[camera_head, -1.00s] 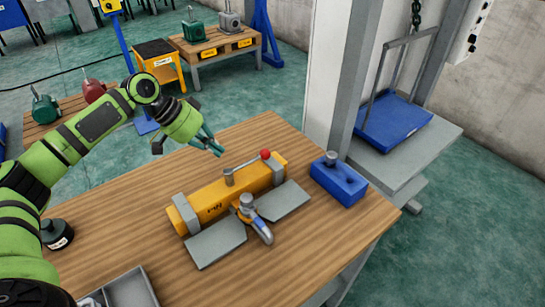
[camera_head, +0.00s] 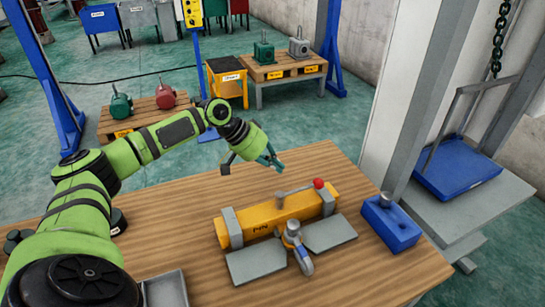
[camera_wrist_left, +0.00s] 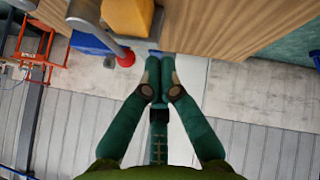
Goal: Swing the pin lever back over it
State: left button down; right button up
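The pin lever is a grey rod (camera_head: 298,188) with a red ball knob (camera_head: 318,183), pivoted on a grey post on top of the yellow beam (camera_head: 275,216). It points right along the beam. A hook with a blue latch (camera_head: 297,246) hangs at the beam's near side, over grey plates. My left gripper (camera_head: 272,163) is above the table behind the beam, left of the knob and apart from it. In the left wrist view its fingertips (camera_wrist_left: 160,78) are together with nothing between them, and the red knob (camera_wrist_left: 126,56) is beyond them, to the left. My right gripper is out of view.
A blue block with a grey stud (camera_head: 391,222) stands right of the beam on the wooden table (camera_head: 190,225). A grey tray (camera_head: 166,290) lies at the near left. A blue platform (camera_head: 458,168) is beyond the table's right edge.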

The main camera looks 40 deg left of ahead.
aim_at(300, 189)
pick_arm(q)
jog(key=d+f+p, duration=0.1)
jog(key=d, duration=0.1)
jog(key=w+d+f+p, duration=0.1)
jog(key=d, duration=0.1)
jog(key=w+d+f+p, duration=0.1)
jog(key=d, duration=0.1)
jog(key=shift+w+d+f+p, duration=0.1)
jog(key=shift+w+d+p, duration=0.15)
jog(key=shift+p, duration=0.05)
jog(key=shift+f, duration=0.1)
jog(key=shift+d, duration=0.15)
